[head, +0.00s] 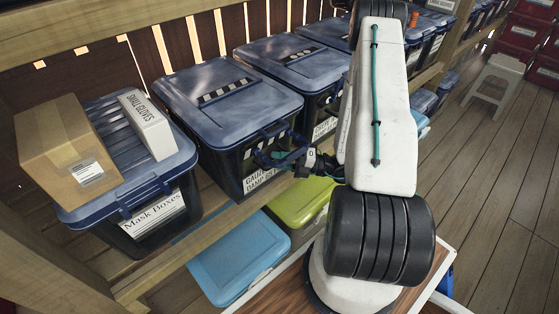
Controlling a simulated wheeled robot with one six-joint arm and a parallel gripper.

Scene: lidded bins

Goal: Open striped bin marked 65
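A dark bin with a blue lid (222,92) stands on the shelf, with a black-and-white striped strip on its lid and a front label that seems to read "Gauze" and "Damp". A similar bin with a striped strip on its blue lid (296,60) stands to its right, partly hidden by my arm. I cannot read the number 65 on either. Both lids look shut. My gripper (272,157) is at the front right of the nearer striped bin, close below its lid handle. Whether it touches the bin, and whether its fingers are open, is too small to tell.
A bin labelled "Mask Boxes" (150,216) stands at left, with a cardboard box (45,140) and a white box (148,125) on its lid. Blue (235,262) and green (300,203) lidded bins sit lower. A white stool (495,85) stands on open floor at right.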

